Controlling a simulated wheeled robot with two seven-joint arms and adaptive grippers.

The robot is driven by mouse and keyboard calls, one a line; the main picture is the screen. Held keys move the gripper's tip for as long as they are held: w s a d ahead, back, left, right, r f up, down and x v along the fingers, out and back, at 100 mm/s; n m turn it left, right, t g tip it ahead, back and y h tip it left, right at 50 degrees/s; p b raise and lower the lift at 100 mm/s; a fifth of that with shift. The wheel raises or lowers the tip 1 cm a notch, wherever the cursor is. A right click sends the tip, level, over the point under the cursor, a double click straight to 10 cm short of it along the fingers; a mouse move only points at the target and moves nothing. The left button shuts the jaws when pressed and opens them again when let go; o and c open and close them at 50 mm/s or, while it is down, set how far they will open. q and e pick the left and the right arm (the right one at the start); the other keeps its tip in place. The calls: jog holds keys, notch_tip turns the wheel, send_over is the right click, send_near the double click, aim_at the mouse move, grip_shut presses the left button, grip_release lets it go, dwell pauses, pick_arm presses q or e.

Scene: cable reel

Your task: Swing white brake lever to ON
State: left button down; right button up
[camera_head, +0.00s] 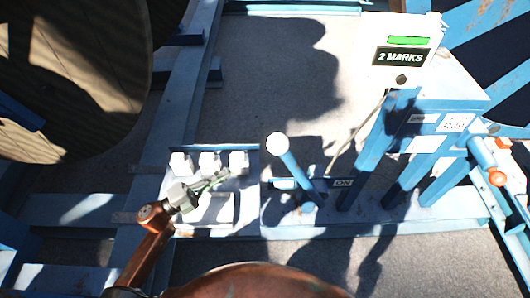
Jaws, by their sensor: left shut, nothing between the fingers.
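The brake lever (293,165) is a blue bar with a round white knob (277,142). It rises from a slot on the blue frame and leans up and to the left in the picture. A small ON label (343,183) sits to the right of the lever's foot. My left gripper (222,177) is shut and empty, its fingers pointing right. It shows over the white block panel, left of the lever and apart from the knob. My right gripper is not in view.
White blocks (181,163) stand on a pale panel behind my left gripper. A white box reading 2 MARKS (400,57) stands at the upper right. Blue posts (377,150) rise close right of the lever. A large wooden reel (85,60) fills the upper left.

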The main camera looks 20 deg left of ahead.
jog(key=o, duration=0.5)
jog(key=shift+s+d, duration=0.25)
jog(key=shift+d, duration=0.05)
pick_arm(q)
jog(key=p+x, duration=0.1)
jog(key=x, duration=1.3)
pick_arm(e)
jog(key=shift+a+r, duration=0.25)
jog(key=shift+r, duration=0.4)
pick_arm(q)
jog(key=shift+d, duration=0.1)
